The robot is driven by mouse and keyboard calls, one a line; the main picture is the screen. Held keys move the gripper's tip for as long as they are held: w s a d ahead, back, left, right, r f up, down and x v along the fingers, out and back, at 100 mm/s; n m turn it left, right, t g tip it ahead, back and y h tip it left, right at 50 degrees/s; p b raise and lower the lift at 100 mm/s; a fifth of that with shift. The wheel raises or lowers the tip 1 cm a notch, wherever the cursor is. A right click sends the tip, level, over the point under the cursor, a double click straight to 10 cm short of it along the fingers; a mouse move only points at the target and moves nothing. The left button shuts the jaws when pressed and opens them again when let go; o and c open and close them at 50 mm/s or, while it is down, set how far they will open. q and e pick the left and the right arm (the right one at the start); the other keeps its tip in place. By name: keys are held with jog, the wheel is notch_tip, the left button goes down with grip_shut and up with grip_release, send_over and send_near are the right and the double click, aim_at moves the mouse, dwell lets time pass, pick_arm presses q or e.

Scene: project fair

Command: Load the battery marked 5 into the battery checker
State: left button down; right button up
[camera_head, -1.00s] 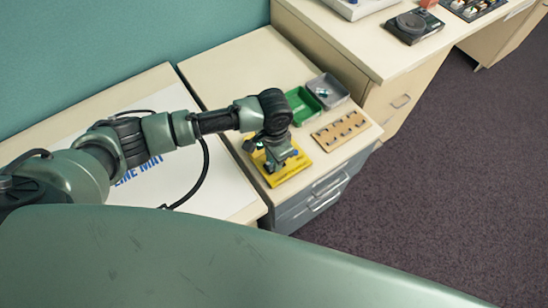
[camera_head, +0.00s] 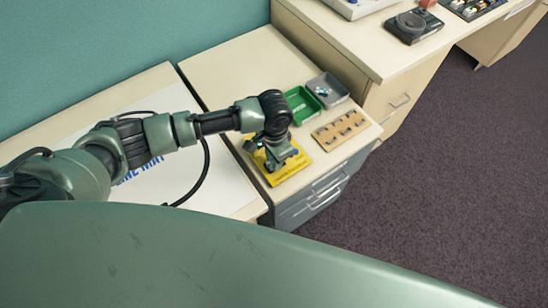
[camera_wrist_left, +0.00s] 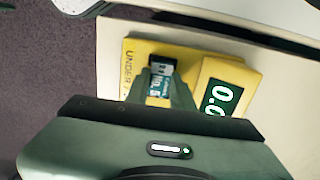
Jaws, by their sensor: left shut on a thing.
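In the wrist view my left gripper (camera_wrist_left: 161,88) is shut on a small battery (camera_wrist_left: 160,72) with a pale and blue-dark label, held over the recessed part of the checker. The number on the battery cannot be read, and I cannot tell whether it is seated. My right gripper is not in view.
A wooden holder (camera_head: 329,136) with several dark slots lies right of the checker. Behind it stand a green tray (camera_head: 302,114) and a grey tray (camera_head: 343,98) with small items. A white mat (camera_head: 225,186) lies to the left. A higher desk (camera_head: 330,42) borders the back right.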

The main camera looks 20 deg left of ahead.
pick_arm(q)
jog(key=shift+p, duration=0.45)
dwell(0.6)
jog(key=c, duration=1.1)
grip_release()
jog(key=o, duration=0.4)
jog(key=shift+f, duration=0.1)
notch_tip(320, 180, up, 6)
jog(key=p, duration=0.7)
